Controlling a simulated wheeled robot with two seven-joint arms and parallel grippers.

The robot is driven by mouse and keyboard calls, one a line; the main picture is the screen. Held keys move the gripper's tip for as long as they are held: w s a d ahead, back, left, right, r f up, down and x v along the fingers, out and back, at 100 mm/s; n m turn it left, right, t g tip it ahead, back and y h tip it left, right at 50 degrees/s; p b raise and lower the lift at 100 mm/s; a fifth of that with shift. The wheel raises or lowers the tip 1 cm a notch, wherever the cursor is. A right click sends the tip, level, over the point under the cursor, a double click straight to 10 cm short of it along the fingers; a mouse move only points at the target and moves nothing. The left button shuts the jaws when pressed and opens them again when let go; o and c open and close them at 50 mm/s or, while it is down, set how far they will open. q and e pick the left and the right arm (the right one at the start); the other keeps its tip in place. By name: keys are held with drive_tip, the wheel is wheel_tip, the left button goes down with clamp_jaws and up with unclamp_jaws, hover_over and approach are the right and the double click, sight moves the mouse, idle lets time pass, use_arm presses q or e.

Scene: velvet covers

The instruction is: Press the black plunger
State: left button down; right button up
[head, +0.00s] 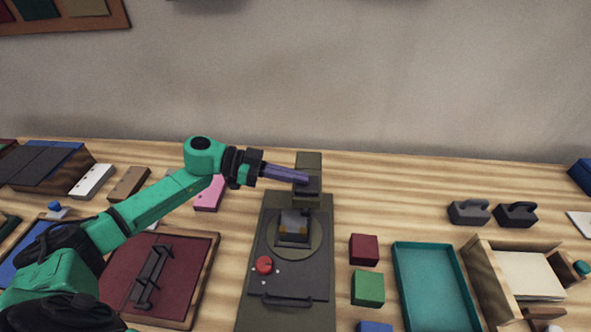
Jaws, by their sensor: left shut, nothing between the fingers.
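A dark olive press machine (244,290) stands in the middle of the table, with a column at its back. The black plunger seems to be the dark block (312,188) at the column, just under my fingertips. My left gripper (302,178) comes in from the left, with its purple fingers shut and empty. Its tips overlap the plunger's top in the picture; I cannot tell if they touch. A dark block with yellowish parts (294,226) sits on a round disc below. My right gripper is out of view.
A red knob (263,265) sits on the machine's front. Right of it are a dark red block (364,250), a green block (367,288) and a teal tray (435,290). A maroon board (190,285) lies left.

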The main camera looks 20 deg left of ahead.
use_arm(q)
drive_tip(key=shift+f, duration=0.2)
wheel_tip(320, 180, up, 5)
drive_tip(key=p, duration=0.5)
drive_tip(key=shift+a, duration=0.1)
drive_tip(key=b+v, duration=0.4)
drive_tip(key=v, duration=0.5)
drive_tip(key=shift+s+a, duration=0.15)
drive_tip(key=shift+a, duration=0.15)
drive_tip(key=shift+f, duration=0.2)
